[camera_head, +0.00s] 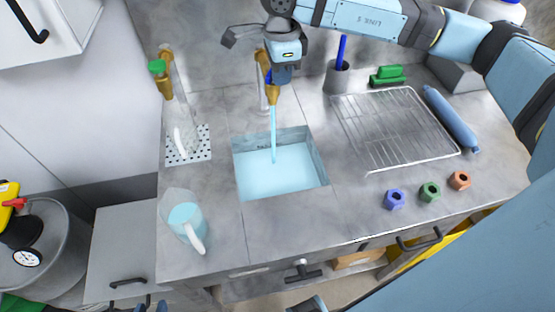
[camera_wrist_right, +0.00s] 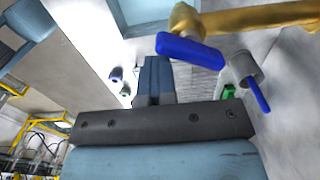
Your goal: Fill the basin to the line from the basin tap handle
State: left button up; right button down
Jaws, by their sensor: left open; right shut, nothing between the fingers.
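The basin (camera_head: 243,184) is sunk in the grey counter and holds light blue water. A blue stream (camera_head: 273,130) runs into it from the brass basin tap (camera_head: 272,94). I cannot make out the fill line. The blue basin tap handle shows in the right wrist view (camera_wrist_right: 190,50) on its brass body. My right gripper (camera_head: 281,76) is at the tap, with its fingers shut and empty beside the handle in the right wrist view (camera_wrist_right: 153,80). I cannot tell whether they touch it. My left gripper (camera_head: 150,307) is open at the bottom edge, mostly cut off.
A second brass tap with a green handle (camera_head: 157,67) stands left, above a perforated drain plate (camera_head: 174,155). A jug (camera_head: 186,222) with blue liquid stands front left. A wire rack (camera_head: 372,105), a blue roller (camera_head: 450,118) and coloured nuts (camera_head: 430,190) lie right. A cup (camera_head: 337,78) stands behind.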

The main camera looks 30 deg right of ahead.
jog(key=shift+w+a, duration=0.45)
jog(key=shift+a, duration=0.2)
jog(key=shift+w+a+b, duration=0.2)
jog(key=shift+a+b, duration=0.2)
